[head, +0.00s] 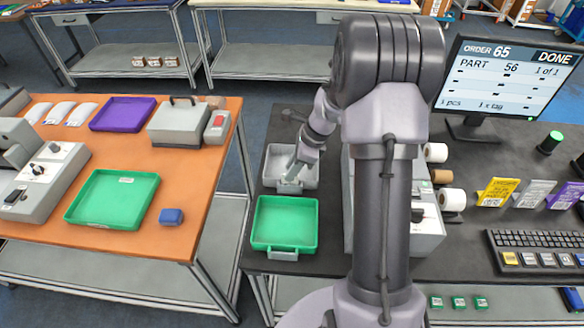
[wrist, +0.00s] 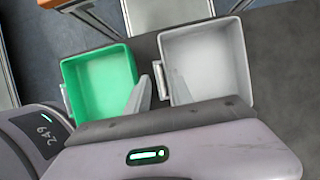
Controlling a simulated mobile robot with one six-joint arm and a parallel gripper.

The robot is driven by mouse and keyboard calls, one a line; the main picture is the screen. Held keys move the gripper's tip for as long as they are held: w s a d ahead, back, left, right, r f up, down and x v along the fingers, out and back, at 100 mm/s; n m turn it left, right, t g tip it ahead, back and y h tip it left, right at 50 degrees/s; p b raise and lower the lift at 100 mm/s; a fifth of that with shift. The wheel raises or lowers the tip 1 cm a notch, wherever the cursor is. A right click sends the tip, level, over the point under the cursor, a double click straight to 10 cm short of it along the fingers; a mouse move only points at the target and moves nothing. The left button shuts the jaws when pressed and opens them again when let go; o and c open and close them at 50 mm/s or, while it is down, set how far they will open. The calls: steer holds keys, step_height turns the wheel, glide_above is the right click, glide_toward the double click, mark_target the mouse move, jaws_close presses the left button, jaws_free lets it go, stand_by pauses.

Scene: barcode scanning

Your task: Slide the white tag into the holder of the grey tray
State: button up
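The grey tray (head: 292,160) stands on the dark table behind the green tray, and it looks empty. I cannot make out a separate white tag; a pale patch at the holder is too small to tell. My gripper (head: 291,178) is at the tray's front edge, by the holder.
The green tray (head: 285,208) stands close in front of the grey one. To the right are a grey machine (head: 428,222), label rolls (head: 450,199), a keyboard (head: 540,250) and a monitor (head: 505,83) reading "DONE". An orange table (head: 184,190) stands left across a gap.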

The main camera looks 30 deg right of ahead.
steer(key=p+v, duration=0.5)
steer(key=v, duration=1.2)
steer(key=shift+s, duration=0.15)
steer(key=shift+d+r, duration=0.15)
